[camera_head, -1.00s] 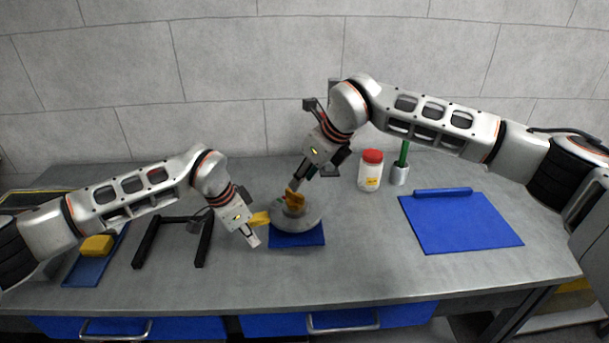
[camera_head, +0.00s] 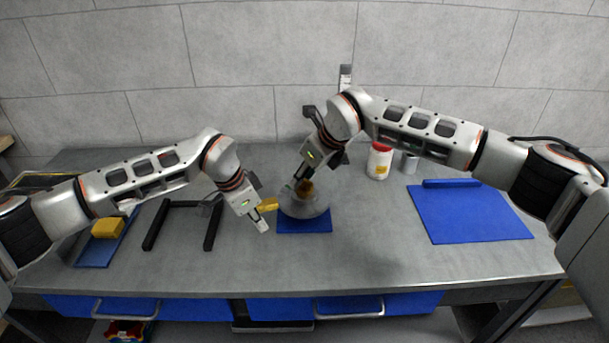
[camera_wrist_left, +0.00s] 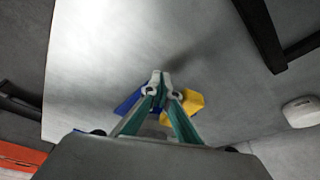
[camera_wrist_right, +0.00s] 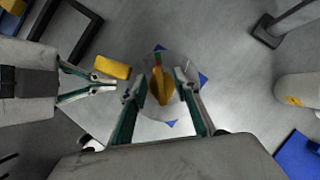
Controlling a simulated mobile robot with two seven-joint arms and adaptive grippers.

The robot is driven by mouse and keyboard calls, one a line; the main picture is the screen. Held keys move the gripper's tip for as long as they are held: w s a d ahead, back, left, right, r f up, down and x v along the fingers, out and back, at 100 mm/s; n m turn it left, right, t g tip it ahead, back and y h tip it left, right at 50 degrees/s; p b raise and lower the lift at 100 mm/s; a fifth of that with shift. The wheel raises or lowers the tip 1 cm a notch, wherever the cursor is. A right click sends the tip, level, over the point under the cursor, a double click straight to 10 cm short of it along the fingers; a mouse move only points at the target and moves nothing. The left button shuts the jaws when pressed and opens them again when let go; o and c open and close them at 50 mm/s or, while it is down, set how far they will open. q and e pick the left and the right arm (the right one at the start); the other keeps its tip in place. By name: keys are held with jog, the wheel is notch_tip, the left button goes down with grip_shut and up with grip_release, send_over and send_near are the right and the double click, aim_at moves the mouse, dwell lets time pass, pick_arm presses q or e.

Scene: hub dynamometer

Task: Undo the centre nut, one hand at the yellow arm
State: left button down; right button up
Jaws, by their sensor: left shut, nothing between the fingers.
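The hub (camera_head: 308,208) is a grey round disc on a blue mat, with an orange-yellow centre nut (camera_head: 304,188) on top. The yellow arm (camera_head: 268,204) sticks out from its left side. My left gripper (camera_head: 263,228) is shut and empty, just in front of the yellow arm; in the left wrist view the yellow arm (camera_wrist_left: 195,102) shows partly behind one finger. My right gripper (camera_wrist_right: 160,82) points down over the hub. Its fingers stand apart on either side of the nut (camera_wrist_right: 162,88), with visible gaps. In the head view its fingertips are hard to make out.
A white jar with a red lid (camera_head: 379,162) and a grey cup (camera_head: 409,163) stand behind my right arm. A blue mat (camera_head: 470,222) lies right. A black frame (camera_head: 208,230) and a yellow block (camera_head: 107,228) on a blue tray lie left. The front of the table is clear.

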grip_shut()
jog(key=n+g+y, duration=0.1)
jog(key=n+g, duration=0.1)
jog(key=n, duration=0.2)
jog(key=shift+n, duration=0.4)
jog(key=shift+n+g+y, duration=0.3)
jog(key=shift+n+g, duration=0.8)
jog(key=shift+n, duration=1.1)
pick_arm(q)
jog(key=shift+w, duration=0.1)
